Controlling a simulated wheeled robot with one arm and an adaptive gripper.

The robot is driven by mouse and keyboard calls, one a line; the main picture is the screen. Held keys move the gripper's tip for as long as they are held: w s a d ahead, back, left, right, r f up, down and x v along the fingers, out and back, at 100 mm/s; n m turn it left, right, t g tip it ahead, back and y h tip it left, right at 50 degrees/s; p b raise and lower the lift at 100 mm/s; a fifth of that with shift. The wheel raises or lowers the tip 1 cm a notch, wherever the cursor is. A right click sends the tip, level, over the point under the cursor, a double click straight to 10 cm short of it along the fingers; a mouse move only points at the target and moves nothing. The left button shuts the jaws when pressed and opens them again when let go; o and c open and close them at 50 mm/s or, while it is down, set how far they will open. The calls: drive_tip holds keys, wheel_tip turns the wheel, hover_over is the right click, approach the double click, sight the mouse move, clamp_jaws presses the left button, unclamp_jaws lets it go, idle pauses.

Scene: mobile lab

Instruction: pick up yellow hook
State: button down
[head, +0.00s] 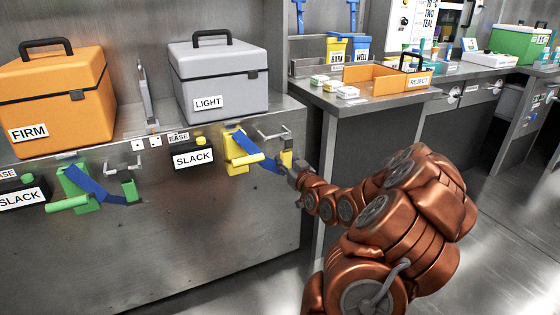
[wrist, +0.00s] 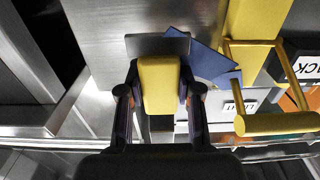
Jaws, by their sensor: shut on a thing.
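The yellow hook (head: 286,159) is at the right end of a blue strap (head: 258,152), on the front of the metal cabinet. My gripper (head: 292,169) is at the hook from the right. In the wrist view my gripper (wrist: 160,98) is shut on the yellow hook (wrist: 160,84), with one finger on each side of it. The blue strap (wrist: 210,62) runs from beside the hook toward the yellow ratchet (head: 236,150) with its bar handle (wrist: 275,123). A metal bracket (head: 275,134) sits just above the hook. I cannot tell whether they touch.
A grey case (head: 218,78) labelled LIGHT and an orange case (head: 60,100) labelled FIRM stand on the cabinet top. A black SLACK box (head: 192,155) is left of the ratchet. A green ratchet (head: 75,190) is farther left. Open floor lies in front.

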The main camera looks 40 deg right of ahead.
drive_tip(key=b+v, duration=0.2)
drive_tip(key=v, duration=0.4)
drive_tip(key=shift+s+f, duration=0.1)
drive_tip(key=shift+f, duration=0.05)
drive_tip(key=shift+s+a+f+b, duration=0.1)
drive_tip(key=shift+s+f+b, duration=0.15)
drive_tip(key=shift+b, duration=0.5)
drive_tip(key=b, duration=0.7)
approach(288, 163)
drive_tip(key=shift+a+r, duration=0.1)
drive_tip(key=shift+a, duration=0.05)
